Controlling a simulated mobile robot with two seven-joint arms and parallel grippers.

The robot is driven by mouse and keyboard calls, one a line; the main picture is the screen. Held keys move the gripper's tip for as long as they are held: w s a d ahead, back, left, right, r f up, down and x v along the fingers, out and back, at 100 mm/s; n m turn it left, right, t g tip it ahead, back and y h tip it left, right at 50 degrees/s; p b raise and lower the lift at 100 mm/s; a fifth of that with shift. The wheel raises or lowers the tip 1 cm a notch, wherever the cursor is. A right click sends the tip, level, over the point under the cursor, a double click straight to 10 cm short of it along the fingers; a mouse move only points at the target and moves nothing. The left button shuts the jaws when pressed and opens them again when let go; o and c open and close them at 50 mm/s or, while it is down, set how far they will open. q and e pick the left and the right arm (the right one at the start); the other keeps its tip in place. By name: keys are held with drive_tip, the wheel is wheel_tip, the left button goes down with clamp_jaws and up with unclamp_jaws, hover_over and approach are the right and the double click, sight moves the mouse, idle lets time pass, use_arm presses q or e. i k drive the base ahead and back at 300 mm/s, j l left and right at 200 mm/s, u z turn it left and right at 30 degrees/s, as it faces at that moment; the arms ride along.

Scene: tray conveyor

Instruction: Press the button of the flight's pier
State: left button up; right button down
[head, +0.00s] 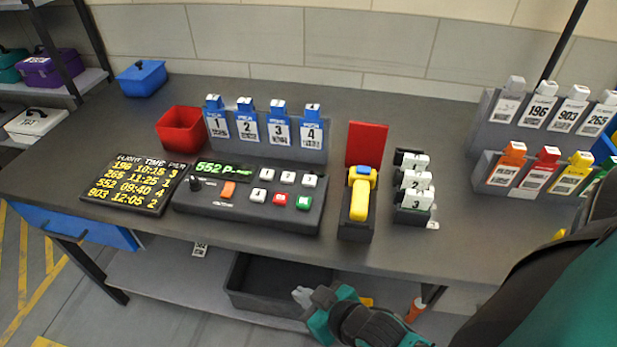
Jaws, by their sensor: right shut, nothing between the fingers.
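The flight board (130,186) lists flight, time and pier; the row for 552 reads 09:40 and pier 4. The console (240,212) has a green display (224,171) reading 552 and a P with an empty-looking field. Its white keys are button 1 (260,177), button 2 (287,178), button 3 (309,181) and button 4 (258,195). A red key (280,200), a green key (303,202) and an orange key (228,189) are also there. My right gripper (302,296) is shut and empty, low in front of the table edge, apart from the console. My left gripper is out of view.
A rack of blue numbered tags (266,147) stands behind the console, beside a red bin (180,128). A yellow scanner (359,198) in its holder and a stand of numbered white blocks (413,185) are to its right. A grey tray (262,300) lies on the lower shelf.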

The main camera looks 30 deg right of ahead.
sight(257, 195)
drive_tip(key=i+j+z, duration=0.3)
drive_tip(key=j+z, duration=0.35)
drive_tip(key=i+j+z, duration=0.15)
drive_tip(key=z, duration=0.15)
drive_tip(key=j, duration=0.1)
